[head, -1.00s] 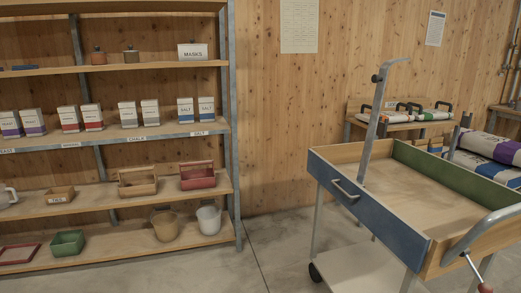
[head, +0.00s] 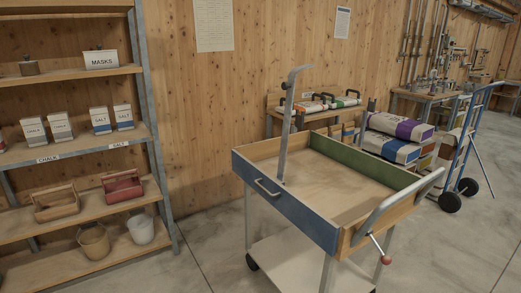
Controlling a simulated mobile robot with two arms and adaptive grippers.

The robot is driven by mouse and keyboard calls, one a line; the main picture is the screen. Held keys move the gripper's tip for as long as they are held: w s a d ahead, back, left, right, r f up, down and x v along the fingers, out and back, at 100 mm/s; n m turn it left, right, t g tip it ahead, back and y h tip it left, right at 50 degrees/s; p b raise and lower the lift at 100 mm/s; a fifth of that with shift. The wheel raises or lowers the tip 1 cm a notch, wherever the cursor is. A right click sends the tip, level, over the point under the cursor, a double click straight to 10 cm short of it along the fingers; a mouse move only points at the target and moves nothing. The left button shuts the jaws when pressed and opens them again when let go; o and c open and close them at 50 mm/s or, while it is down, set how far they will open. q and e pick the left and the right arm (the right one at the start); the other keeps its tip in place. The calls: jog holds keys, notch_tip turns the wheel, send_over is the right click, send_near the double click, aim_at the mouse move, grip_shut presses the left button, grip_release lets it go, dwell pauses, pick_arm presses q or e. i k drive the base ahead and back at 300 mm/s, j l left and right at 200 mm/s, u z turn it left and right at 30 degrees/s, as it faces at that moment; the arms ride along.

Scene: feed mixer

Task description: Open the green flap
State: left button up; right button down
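The green flap (head: 368,165) is the long green side panel at the back right of a wooden-topped trolley (head: 300,175). It stands upright, level with the tray's other walls. A blue panel (head: 285,216) with a metal handle forms the front left side. A metal lever with a red knob (head: 386,259) sticks out at the right front corner, below a curved grey push bar (head: 397,207). Neither of my grippers is in view.
Behind the trolley are a low bench and stacked sacks (head: 390,148). A blue hand truck (head: 470,140) stands at the right. Concrete floor (head: 440,255) is clear at the front right.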

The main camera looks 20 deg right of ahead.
aim_at(390, 175)
jog(key=k+l, duration=0.15)
jog(key=l, duration=0.25)
jog(key=k+l+u, duration=0.1)
jog(key=l, duration=0.35)
jog(key=k+l, duration=0.2)
jog(key=l, duration=0.2)
jog(key=k+l+u, duration=0.1)
jog(key=l, duration=0.3)
jog(key=k+l, duration=0.25)
jog(key=l, duration=0.15)
jog(key=i+l+u, duration=0.15)
jog(key=l+u, duration=0.15)
jog(key=l, duration=1.55)
jog(key=k+l+u, duration=0.1)
jog(key=l+u, duration=0.2)
jog(key=l, duration=1.55)
jog(key=i+l, duration=0.1)
jog(key=l, duration=0.35)
jog(key=i+l+u, duration=0.1)
jog(key=l, duration=0.3)
jog(key=i+l, duration=0.15)
jog(key=l, duration=0.3)
jog(key=i+l+u, duration=0.1)
jog(key=l, duration=0.35)
jog(key=i+l, duration=0.1)
jog(key=l, duration=0.35)
